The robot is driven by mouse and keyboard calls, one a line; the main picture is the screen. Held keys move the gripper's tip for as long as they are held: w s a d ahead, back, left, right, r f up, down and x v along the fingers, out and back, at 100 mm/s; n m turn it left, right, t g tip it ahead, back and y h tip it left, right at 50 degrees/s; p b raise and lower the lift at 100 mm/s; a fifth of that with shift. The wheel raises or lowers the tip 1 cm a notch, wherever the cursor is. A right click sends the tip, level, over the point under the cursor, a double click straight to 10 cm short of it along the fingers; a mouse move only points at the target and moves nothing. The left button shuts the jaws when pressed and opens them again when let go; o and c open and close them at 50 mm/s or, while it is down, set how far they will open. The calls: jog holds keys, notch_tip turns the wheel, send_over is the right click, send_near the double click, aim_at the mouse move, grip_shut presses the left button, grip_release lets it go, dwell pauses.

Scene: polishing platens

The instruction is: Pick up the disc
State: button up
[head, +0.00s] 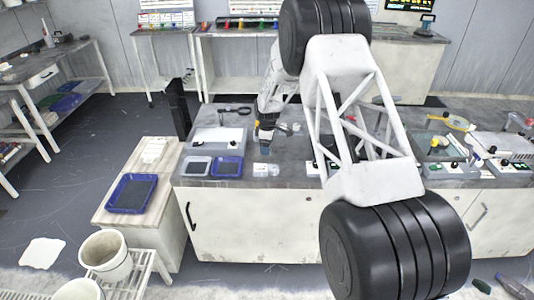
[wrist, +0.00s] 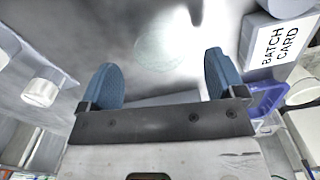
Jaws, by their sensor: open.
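A faint, pale, see-through round shape (wrist: 162,48), which looks like the disc, lies flat on the grey surface in the wrist view. It sits beyond my fingertips, roughly centred between them. My gripper (wrist: 162,78) is open, its two blue fingers spread wide with nothing between them. In the head view my gripper (head: 265,148) points down over the front part of the grey bench. I cannot make out the disc for certain in the head view; small clear items (head: 262,170) lie at the bench's front edge near the gripper.
A "BATCH CARD" block (wrist: 282,42) stands at the right of the wrist view, near a blue tray (wrist: 268,98). A white knob (wrist: 40,92) juts out at left. In the head view, blue-rimmed trays (head: 227,166) lie left of the gripper; instruments (head: 440,168) crowd the bench's right side.

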jog(key=shift+f, duration=1.45)
jog(key=c, duration=1.1)
jog(key=shift+r, duration=0.15)
jog(key=shift+r, duration=0.8)
jog(key=shift+s+r, duration=0.1)
jog(key=shift+r, duration=0.85)
jog(key=s+d, duration=0.1)
jog(key=s, duration=0.4)
jog(key=s+d+r, duration=0.1)
jog(key=s, duration=0.4)
jog(key=s+d, duration=0.1)
jog(key=s, duration=0.4)
jog(key=shift+s+d+r, duration=0.15)
jog(key=shift+s, duration=0.1)
